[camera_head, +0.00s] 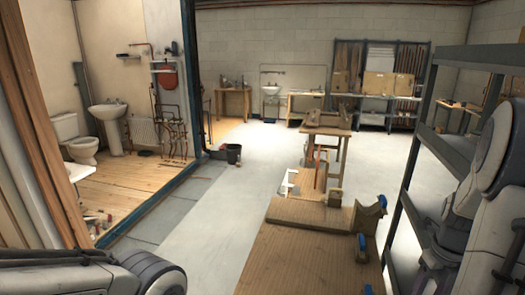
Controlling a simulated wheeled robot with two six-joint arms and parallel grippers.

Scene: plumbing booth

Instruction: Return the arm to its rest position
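My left arm (95,278) comes in along the bottom left edge, with a rounded dark joint at its end. Its gripper is out of the picture. My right arm (497,180) stands large at the right edge, folded upright, with grey links and round joints. No fingers of the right gripper show. Whether either gripper holds anything cannot be seen.
A dark metal shelf rack (443,150) stands close beside my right arm. A wooden bench (290,262) with blue-handled clamps (382,200) lies ahead. A partition with a blue base edge (130,212) borders a bathroom mock-up at left. Grey floor (215,245) is free between them.

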